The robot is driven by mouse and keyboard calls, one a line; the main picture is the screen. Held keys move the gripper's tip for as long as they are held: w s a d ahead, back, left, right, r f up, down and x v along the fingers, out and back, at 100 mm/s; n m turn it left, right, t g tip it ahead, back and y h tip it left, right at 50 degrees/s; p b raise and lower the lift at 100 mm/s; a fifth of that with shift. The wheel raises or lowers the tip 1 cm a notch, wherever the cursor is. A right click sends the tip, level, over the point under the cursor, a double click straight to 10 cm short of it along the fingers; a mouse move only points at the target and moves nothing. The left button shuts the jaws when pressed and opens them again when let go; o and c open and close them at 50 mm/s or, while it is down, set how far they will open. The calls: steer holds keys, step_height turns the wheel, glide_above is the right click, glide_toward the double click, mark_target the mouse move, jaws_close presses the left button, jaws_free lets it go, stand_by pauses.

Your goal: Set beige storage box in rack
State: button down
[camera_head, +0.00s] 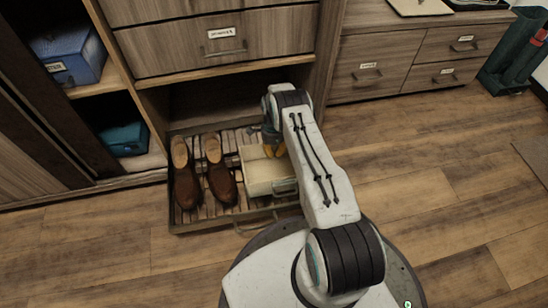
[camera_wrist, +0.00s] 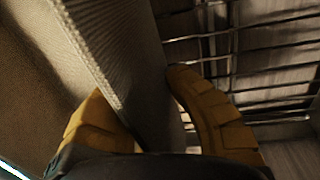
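The beige storage box (camera_head: 262,174) is at the right part of the slatted pull-out rack (camera_head: 183,218), beside a pair of brown shoes. It looks roughly level; whether it rests fully on the slats is hidden. My gripper (camera_head: 272,148) is at the box's far side, its yellow fingers partly hidden by my arm. In the wrist view, the ribbed fabric wall of the box (camera_wrist: 108,60) runs between the two yellow fingers of my gripper (camera_wrist: 152,108). They appear to pinch it, one on each side. Metal rack bars show at right.
The brown shoes (camera_head: 220,178) fill the rack's left part. The wooden cabinet (camera_head: 220,45) with drawers stands above and behind. A blue box (camera_head: 70,55) and a teal box (camera_head: 124,138) sit on shelves at left.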

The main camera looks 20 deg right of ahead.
step_height(320, 180, down, 2)
steer(key=shift+f+b, duration=0.2)
steer(key=shift+b, duration=0.25)
steer(key=c, duration=1.4)
jaws_free()
steer(key=shift+r, duration=0.1)
